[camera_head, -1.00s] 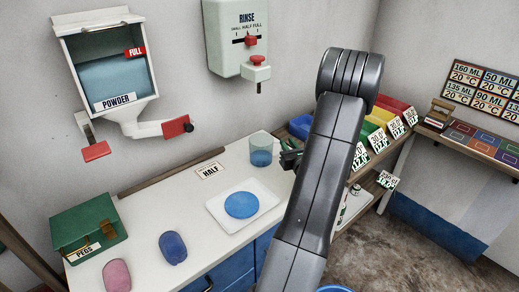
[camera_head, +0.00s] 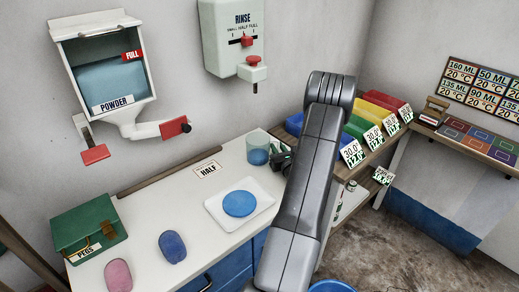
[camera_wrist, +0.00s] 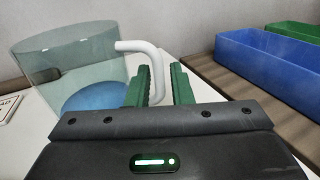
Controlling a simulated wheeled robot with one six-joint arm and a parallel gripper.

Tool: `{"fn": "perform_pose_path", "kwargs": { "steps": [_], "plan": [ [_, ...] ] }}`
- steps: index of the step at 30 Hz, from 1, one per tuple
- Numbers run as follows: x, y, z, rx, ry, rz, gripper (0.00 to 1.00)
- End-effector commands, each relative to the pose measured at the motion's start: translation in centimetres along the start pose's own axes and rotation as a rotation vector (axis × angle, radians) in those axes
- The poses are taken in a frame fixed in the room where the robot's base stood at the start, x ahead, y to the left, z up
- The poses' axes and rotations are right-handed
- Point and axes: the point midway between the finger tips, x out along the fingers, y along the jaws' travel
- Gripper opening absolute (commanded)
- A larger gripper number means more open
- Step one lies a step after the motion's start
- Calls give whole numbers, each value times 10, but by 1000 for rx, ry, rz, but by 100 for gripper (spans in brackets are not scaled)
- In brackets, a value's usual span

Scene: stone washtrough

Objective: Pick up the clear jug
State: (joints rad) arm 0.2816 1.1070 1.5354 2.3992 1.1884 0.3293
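The clear jug (camera_head: 257,147) stands on the white counter, with blue in its lower part. It fills the left of the wrist view (camera_wrist: 62,65), and its white handle (camera_wrist: 148,50) points toward my gripper. My gripper (camera_wrist: 164,82) has two green fingers, apart, with the lower handle showing in the gap between them. I cannot tell whether either finger touches the handle. In the head view my gripper (camera_head: 281,159) is just right of the jug, partly hidden by my arm.
A white tray with a blue disc (camera_head: 240,204) lies in front of the jug. A HALF label (camera_head: 206,169) is to its left. Coloured bins (camera_head: 375,118) stand on the right; a blue bin (camera_wrist: 268,68) is close to the right finger. The rinse dispenser (camera_head: 235,38) hangs above.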

Motion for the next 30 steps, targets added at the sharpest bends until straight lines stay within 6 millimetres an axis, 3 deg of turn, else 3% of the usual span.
{"fn": "perform_pose_path", "kwargs": {
  "steps": [3,11,15,30],
  "plan": [
    [12,0,1,-1,-1,1,20],
    [14,0,0,0,0,0,20],
    [14,0,0,0,0,0,0],
    [14,0,6,0,-2,0,0]
  ]
}}
